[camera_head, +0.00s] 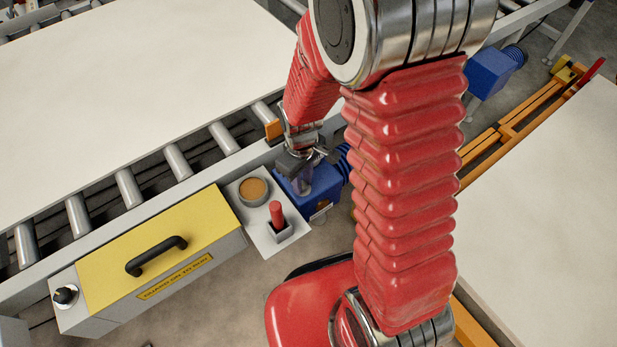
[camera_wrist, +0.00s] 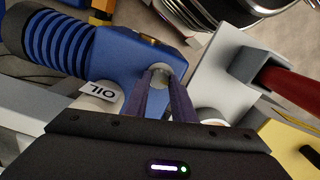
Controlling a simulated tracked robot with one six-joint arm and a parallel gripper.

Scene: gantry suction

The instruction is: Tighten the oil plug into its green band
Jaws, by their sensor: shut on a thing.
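My gripper (camera_head: 303,170) points down at the blue gearbox (camera_head: 318,192) beside the roller conveyor in the head view. In the wrist view the two dark fingers of my gripper (camera_wrist: 160,80) are closed at a small pale, round oil plug (camera_wrist: 160,70) on the blue housing (camera_wrist: 115,58). Only the top of the plug shows between the fingertips. A white tag reading OIL (camera_wrist: 98,93) lies left of the fingers. No green band can be made out in either view. The plug's thread and seat are hidden.
A grey plate beside the gearbox carries a round brown-topped pot (camera_head: 253,189) and a red handle in a holder (camera_head: 277,213). A yellow-lidded box (camera_head: 155,250) with a black handle stands to the left. Conveyor rollers (camera_head: 176,162) and a pale sheet (camera_head: 130,80) lie behind.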

